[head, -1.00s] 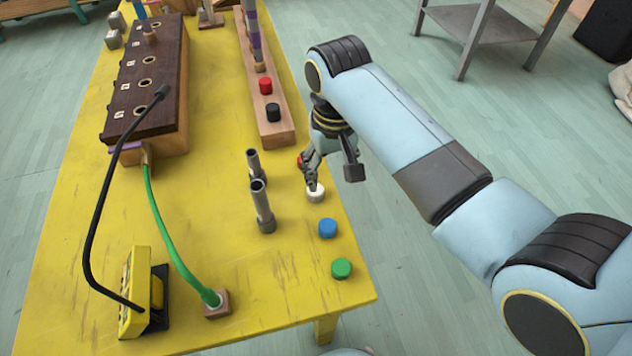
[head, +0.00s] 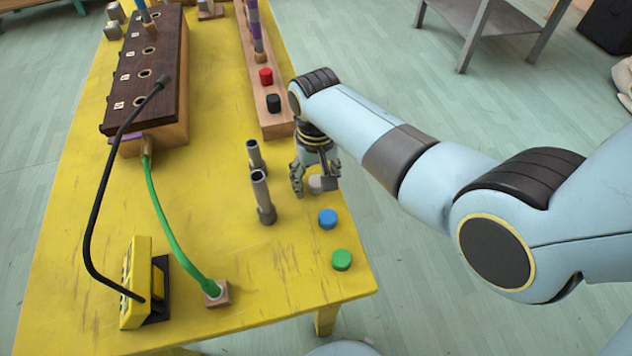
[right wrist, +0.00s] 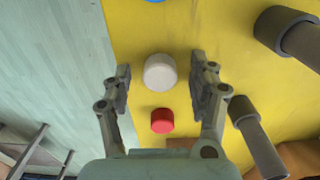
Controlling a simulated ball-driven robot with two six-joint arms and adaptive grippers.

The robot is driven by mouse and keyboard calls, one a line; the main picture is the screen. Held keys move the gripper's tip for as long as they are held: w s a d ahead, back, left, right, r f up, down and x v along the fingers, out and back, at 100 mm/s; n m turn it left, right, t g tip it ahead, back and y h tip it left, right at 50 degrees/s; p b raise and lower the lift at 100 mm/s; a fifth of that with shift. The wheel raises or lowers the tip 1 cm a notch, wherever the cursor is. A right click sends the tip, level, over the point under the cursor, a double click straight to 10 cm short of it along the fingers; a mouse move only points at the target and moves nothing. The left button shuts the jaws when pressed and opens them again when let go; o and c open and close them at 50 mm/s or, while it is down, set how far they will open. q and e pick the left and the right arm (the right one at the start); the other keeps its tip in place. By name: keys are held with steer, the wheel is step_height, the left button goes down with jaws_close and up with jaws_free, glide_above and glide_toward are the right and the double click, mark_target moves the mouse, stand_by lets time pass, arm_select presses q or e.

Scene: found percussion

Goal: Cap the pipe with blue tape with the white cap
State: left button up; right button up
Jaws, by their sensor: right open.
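The white cap (head: 317,184) sits on the yellow table near its right edge. My right gripper (head: 315,184) is open, with one finger on each side of the cap. In the right wrist view the white cap (right wrist: 160,72) lies between the spread fingertips (right wrist: 160,76), with a gap on both sides. A pipe with blue tape (head: 143,12) stands at the far end in the dark wooden box, cut off by the top of the view. My left gripper is not in view.
Two bare grey pipes (head: 263,195) stand left of the gripper. A blue cap (head: 327,218) and green cap (head: 341,260) lie nearer. A red cap (right wrist: 162,120) lies beyond the white one. The dark box (head: 128,122) has cables nearby.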

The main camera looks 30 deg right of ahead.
steer(key=c, duration=0.8)
steer(key=shift+c, duration=0.3)
